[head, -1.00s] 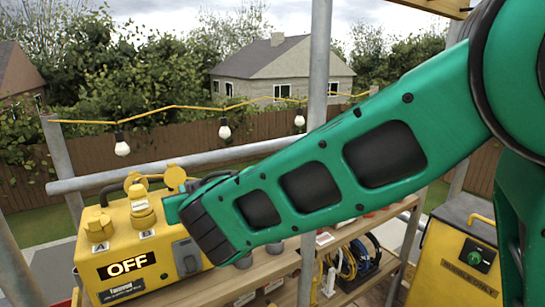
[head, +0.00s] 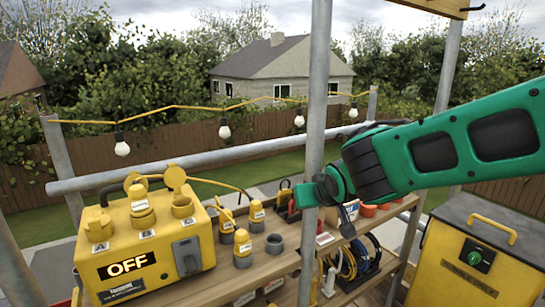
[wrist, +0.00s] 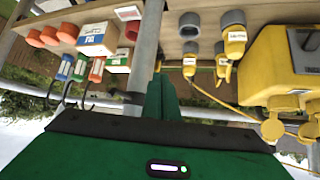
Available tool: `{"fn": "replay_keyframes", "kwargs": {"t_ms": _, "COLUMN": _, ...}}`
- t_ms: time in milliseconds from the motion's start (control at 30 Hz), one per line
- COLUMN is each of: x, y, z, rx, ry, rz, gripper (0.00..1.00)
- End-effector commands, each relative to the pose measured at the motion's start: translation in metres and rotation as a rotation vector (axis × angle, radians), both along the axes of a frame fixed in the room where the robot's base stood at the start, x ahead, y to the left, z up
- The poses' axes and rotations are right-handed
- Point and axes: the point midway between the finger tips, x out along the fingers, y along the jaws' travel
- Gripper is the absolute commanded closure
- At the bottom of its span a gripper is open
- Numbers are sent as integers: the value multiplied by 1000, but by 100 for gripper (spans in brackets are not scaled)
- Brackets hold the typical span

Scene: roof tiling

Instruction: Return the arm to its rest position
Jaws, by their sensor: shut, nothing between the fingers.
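My green arm (head: 450,150) reaches in from the right in the head view, above the wooden shelf (head: 215,280). My gripper (head: 306,194) is at its left end, overlapping the upright metal pole (head: 316,90); I cannot tell whether they touch. In the wrist view my gripper (wrist: 161,98) shows as green fingers close together, shut with nothing between them. The pole (wrist: 148,45) runs just left of the fingers there.
A yellow power box (head: 150,235) reading OFF stands on the shelf at left. Yellow plugs (head: 243,245) and grey sockets stand beside it. A yellow and grey cabinet (head: 460,255) is at right. A horizontal rail (head: 200,165) crosses behind the shelf.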

Motion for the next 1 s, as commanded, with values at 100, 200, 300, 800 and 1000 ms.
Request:
{"fn": "replay_keyframes", "kwargs": {"t_ms": 100, "x": -22, "y": -59, "z": -9, "rx": -16, "ry": 92, "rz": -63, "gripper": 100}}
{"fn": "replay_keyframes", "kwargs": {"t_ms": 200, "x": -48, "y": -99, "z": -18, "rx": -26, "ry": 171, "rz": -102, "gripper": 100}}
{"fn": "replay_keyframes", "kwargs": {"t_ms": 300, "x": -77, "y": -135, "z": -26, "rx": -32, "ry": 250, "rz": -137, "gripper": 100}}
{"fn": "replay_keyframes", "kwargs": {"t_ms": 800, "x": -250, "y": -278, "z": -60, "rx": 44, "ry": 661, "rz": -467, "gripper": 100}}
{"fn": "replay_keyframes", "kwargs": {"t_ms": 1000, "x": -320, "y": -309, "z": -66, "rx": 146, "ry": 822, "rz": -658, "gripper": 100}}
